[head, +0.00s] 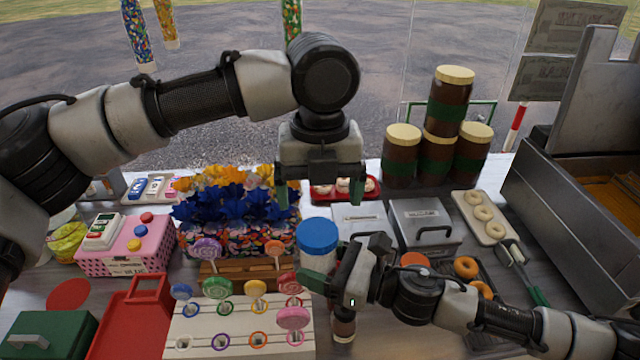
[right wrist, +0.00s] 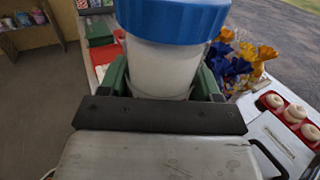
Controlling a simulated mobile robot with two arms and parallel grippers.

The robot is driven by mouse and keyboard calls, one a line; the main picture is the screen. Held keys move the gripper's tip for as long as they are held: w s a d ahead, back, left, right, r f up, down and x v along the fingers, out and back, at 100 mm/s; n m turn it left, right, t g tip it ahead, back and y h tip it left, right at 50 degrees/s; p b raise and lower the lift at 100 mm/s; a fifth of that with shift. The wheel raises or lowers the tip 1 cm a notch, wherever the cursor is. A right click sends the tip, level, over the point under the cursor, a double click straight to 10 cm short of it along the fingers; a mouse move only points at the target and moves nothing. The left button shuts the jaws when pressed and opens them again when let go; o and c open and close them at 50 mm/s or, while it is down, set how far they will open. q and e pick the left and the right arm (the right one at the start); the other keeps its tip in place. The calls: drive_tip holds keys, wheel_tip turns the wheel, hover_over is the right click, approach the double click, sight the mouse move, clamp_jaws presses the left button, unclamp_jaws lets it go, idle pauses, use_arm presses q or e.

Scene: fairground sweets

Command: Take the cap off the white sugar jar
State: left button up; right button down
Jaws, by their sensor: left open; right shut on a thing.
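The white sugar jar (head: 318,262) stands upright at the middle of the counter, with its blue cap (head: 318,235) seated on top. In the right wrist view the jar's white body (right wrist: 160,68) is between the green fingers, and the blue cap (right wrist: 170,18) is above them. My right gripper (head: 325,284) is shut on the jar's body, below the cap. My left gripper (head: 322,195) is open and empty, pointing down above the cap and apart from it. The jar's lower part is hidden by my right gripper.
Lollipops in a white stand (head: 240,325) are in front, left of the jar. Blue and yellow wrapped sweets (head: 225,205) stand behind left. Lidded metal boxes (head: 425,222) are to the right. Stacked brown jars (head: 440,145) are at the back right. A small bottle (head: 343,325) stands close in front.

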sight(320, 231)
use_arm(q)
wheel_tip(320, 231, down, 8)
drive_tip(key=shift+r, duration=0.25)
